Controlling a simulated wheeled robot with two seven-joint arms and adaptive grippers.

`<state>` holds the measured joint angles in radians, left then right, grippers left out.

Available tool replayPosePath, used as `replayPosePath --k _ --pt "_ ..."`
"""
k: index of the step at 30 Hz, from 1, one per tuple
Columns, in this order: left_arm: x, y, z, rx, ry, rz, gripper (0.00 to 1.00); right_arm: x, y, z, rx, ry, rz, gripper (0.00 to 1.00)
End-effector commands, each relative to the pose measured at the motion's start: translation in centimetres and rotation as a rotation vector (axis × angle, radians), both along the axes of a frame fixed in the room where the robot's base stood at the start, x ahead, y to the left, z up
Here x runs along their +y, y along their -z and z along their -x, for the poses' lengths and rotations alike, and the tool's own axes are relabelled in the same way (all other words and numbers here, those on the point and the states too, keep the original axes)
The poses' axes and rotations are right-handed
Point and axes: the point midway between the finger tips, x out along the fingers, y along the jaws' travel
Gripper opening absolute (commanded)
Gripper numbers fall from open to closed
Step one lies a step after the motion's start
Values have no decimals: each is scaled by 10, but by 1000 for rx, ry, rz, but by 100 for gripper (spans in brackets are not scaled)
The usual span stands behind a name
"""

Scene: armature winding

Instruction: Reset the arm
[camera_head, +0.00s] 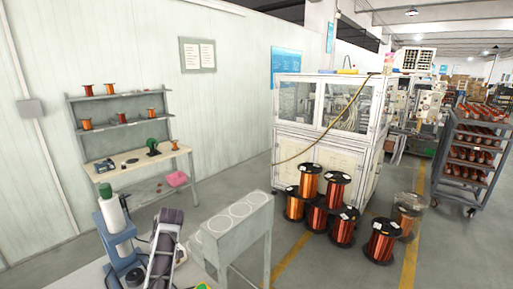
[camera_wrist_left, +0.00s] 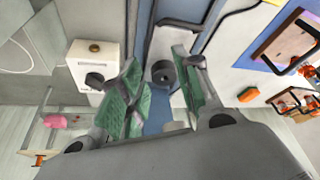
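My left gripper (camera_wrist_left: 160,88) shows in the left wrist view with its two green-padded fingers spread apart. It is open. A dark round part (camera_wrist_left: 163,73) shows in the gap between the fingers; I cannot tell how far away it is, and the fingers do not appear closed on it. A blue machine (camera_head: 118,235) with a white spool stands at the lower left of the head view. A dark arm-like part (camera_head: 165,245) is beside it; I cannot tell if it is mine. My right gripper is in neither view.
A grey stand (camera_head: 236,222) with round openings stands right of the blue machine. Behind are a workbench (camera_head: 125,172) with small spools and a pink bin (camera_head: 177,179). Copper spools (camera_head: 343,227) crowd the floor beside a white enclosure (camera_head: 322,165). A loaded rack (camera_head: 470,150) is at right.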

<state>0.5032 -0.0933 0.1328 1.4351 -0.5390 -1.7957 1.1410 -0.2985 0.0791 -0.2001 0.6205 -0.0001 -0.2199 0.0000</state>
Motion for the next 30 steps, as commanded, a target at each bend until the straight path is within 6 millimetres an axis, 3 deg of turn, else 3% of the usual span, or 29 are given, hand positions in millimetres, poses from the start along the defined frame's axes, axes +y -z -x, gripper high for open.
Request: replayPosePath --k 14,30 --pt "-2 37 53 40 267 -4 33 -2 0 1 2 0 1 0" --pt "-25 64 129 86 655 -7 33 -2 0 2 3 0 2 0"
